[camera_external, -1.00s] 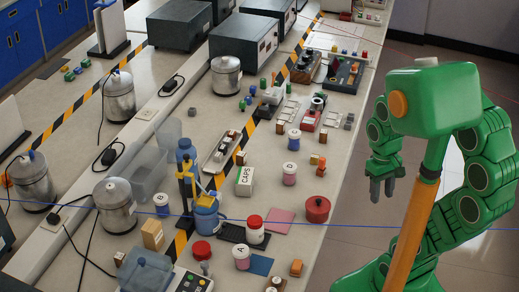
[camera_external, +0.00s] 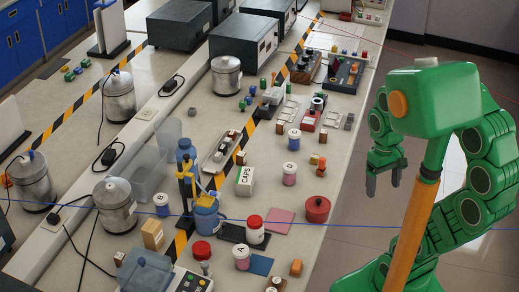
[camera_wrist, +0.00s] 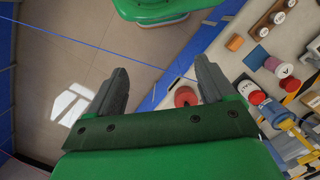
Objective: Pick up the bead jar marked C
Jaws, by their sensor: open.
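My gripper (camera_external: 384,186) is open and empty, up in the air to the right of the bench edge. In the wrist view its two fingers (camera_wrist: 160,75) stand wide apart. Several small jars with round lettered lids stand on the bench. One holds pink contents (camera_external: 290,177); another has a blue band (camera_external: 292,142). Their letters are too small to read surely, so I cannot tell which is C. A jar at the front (camera_external: 241,260) seems marked A. A red-lidded jar (camera_external: 254,232) stands behind it.
A red pot (camera_external: 317,211) stands near the bench edge, nearest my gripper. A white CAPS box (camera_external: 245,183), a blue-and-yellow device (camera_external: 205,212) and small orange blocks (camera_external: 296,267) crowd the bench. The floor (camera_external: 350,240) beside the bench is clear.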

